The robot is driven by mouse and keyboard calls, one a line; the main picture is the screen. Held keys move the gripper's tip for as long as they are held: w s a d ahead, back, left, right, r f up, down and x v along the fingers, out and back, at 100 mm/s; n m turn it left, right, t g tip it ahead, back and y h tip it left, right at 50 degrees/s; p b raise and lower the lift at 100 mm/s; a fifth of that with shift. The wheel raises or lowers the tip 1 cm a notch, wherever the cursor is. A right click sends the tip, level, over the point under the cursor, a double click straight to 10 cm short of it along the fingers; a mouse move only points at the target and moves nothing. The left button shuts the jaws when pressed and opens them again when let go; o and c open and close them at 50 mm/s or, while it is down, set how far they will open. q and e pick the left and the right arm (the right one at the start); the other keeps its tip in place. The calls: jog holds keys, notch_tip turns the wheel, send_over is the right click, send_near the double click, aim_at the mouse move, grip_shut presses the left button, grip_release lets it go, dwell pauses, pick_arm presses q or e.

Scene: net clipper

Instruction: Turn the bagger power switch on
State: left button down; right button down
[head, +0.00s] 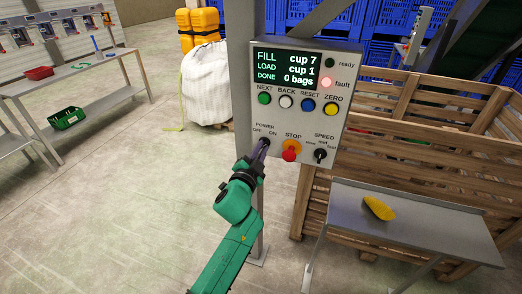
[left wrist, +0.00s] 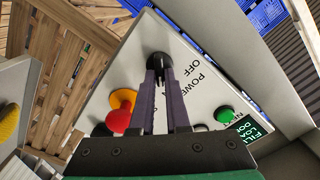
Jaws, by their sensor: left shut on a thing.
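The grey control box (head: 338,146) carries the power switch (head: 265,141), a dark knob at its lower left marked POWER, OFF and ON. My left gripper (head: 260,149) reaches up to it from below. In the left wrist view, the two fingers of my left gripper (left wrist: 159,76) are closed on the black knob of the power switch (left wrist: 158,60). The fingers cover much of the knob, so I cannot tell which way it points. The display (head: 286,68) is lit and reads FILL cup 7, LOAD cup 1, DONE 0 bags. My right gripper is not in view.
A red STOP button (head: 289,155) and a black SPEED knob (head: 320,155) sit right of the switch. Several coloured buttons run above. A small table (head: 430,232) holds a yellow object (head: 379,208).

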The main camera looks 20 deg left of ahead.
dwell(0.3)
pick_arm(q)
jog(key=c, duration=0.9)
grip_release()
jog(key=s+b, duration=0.3)
jog(key=s, duration=1.1)
jog(key=shift+s+a, duration=0.2)
jog(key=shift+a, duration=0.2)
